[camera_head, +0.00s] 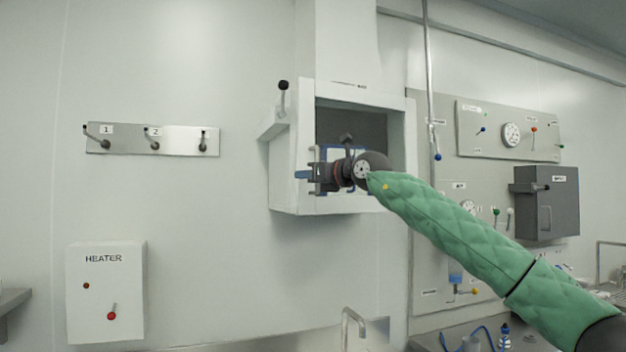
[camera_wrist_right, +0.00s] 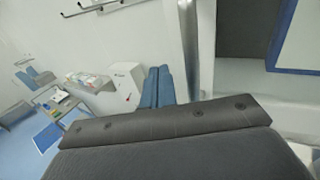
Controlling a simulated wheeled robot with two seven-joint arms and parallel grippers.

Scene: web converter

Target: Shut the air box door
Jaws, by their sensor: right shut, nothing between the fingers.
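The air box (camera_head: 411,130) is a white wall-mounted box with its front open and a dark interior. Its door (camera_head: 283,165) appears to be the white panel swung out at the left side of the opening, with a black-knobbed handle (camera_head: 283,88) at its top. My right gripper (camera_head: 302,174) is in front of the box at the door's lower part, fingers pointing left. In the right wrist view its blue fingers (camera_wrist_right: 159,85) are together and empty, left of a pale upright edge (camera_wrist_right: 197,50). I cannot tell if they touch the door. My left gripper is not in view.
A blue-framed part (camera_head: 328,152) shows in the opening, partly hidden by my wrist. A hook strip (camera_head: 178,141) and the heater box (camera_head: 106,290) are on the left wall. A control panel (camera_head: 450,130) and a grey box (camera_head: 545,203) are at right. A faucet (camera_head: 347,318) stands below.

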